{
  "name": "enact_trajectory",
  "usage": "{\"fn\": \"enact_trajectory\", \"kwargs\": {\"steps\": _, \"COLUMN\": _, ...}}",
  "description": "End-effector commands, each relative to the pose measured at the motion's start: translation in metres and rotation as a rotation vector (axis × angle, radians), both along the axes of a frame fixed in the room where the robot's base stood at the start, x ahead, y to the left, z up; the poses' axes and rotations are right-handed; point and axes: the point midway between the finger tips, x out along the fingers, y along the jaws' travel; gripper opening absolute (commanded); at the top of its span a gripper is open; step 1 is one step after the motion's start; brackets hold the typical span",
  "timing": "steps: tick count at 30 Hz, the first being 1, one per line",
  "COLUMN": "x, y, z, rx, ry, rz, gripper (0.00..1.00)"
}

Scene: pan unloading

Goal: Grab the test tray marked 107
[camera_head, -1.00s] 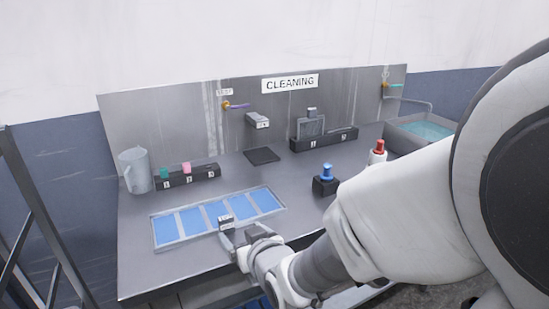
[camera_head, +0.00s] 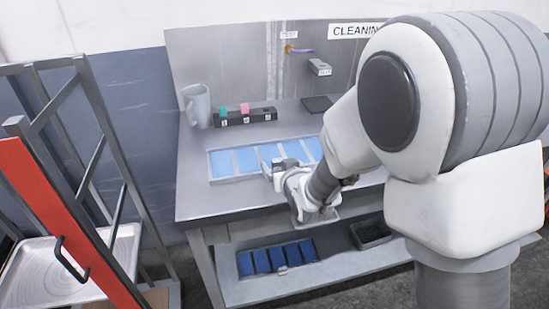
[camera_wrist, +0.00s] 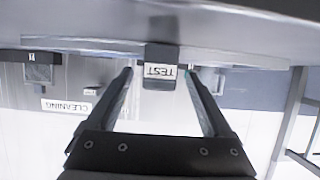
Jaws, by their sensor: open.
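A grey tray (camera_head: 222,180) with several blue sections lies on the steel worktop in the head view. My gripper (camera_head: 275,168) is at the tray's front edge, and its fingers are partly hard to make out there. In the wrist view, which is upside down, my gripper (camera_wrist: 161,75) is open. A dark tab with a white label reading TEST (camera_wrist: 160,72) stands in the gap between the fingertips, with space on both sides. No number 107 can be read in these views.
A grey jug (camera_head: 197,106) and a dark rack (camera_head: 248,116) with small coloured items stand behind the tray. A lower shelf holds another blue-sectioned tray (camera_head: 278,258) and a dark bin (camera_head: 371,232). A metal rack with a red panel (camera_head: 62,225) stands at the left.

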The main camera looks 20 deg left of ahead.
Motion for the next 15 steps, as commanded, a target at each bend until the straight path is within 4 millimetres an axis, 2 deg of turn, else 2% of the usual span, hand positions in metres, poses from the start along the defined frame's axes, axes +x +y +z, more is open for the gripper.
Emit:
{"fn": "enact_trajectory", "kwargs": {"steps": 4, "x": 0.013, "y": 0.007, "z": -0.006, "rx": 0.000, "ry": 0.000, "rz": 0.000, "gripper": 0.85}}
{"fn": "enact_trajectory", "kwargs": {"steps": 12, "x": 0.016, "y": 0.009, "z": -0.007, "rx": 0.001, "ry": -0.001, "rz": 0.000, "gripper": 0.85}}
{"fn": "enact_trajectory", "kwargs": {"steps": 13, "x": 0.016, "y": 0.009, "z": -0.007, "rx": 0.001, "ry": -0.001, "rz": 0.000, "gripper": 0.83}}
{"fn": "enact_trajectory", "kwargs": {"steps": 15, "x": 0.016, "y": 0.009, "z": -0.007, "rx": 0.001, "ry": -0.001, "rz": 0.000, "gripper": 0.71}}
